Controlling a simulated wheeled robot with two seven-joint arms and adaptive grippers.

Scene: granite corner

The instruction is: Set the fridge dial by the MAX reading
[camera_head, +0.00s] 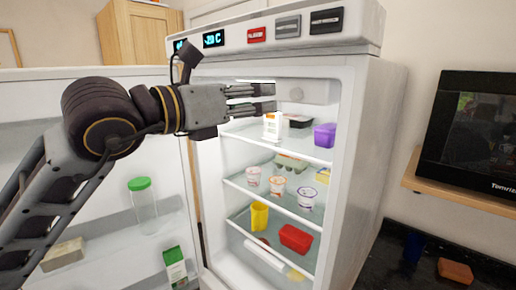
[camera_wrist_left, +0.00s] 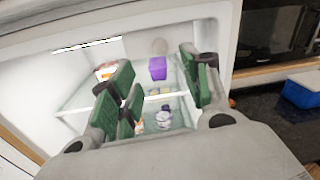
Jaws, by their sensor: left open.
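The open fridge (camera_head: 355,130) stands in the middle of the head view. A pale housing with a round, dial-like part (camera_head: 296,94) is on its inner back wall, upper right; its marks are too small to read. It also shows faintly in the left wrist view (camera_wrist_left: 159,46). Two lit displays (camera_head: 213,39) are on the fridge's top panel; one ends in "C", the other is partly hidden by my arm, and I cannot read a MAX label. My left gripper (camera_head: 268,98) is open and empty at the upper compartment's opening, left of the dial and apart from it. My right gripper is out of view.
The upper shelf holds a white carton (camera_head: 272,126), a dark tray (camera_head: 299,121) and a purple tub (camera_head: 324,135). Cups (camera_head: 278,186) stand on the shelf below. The open door (camera_head: 110,200) fills the left. A microwave (camera_head: 475,135) is right.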

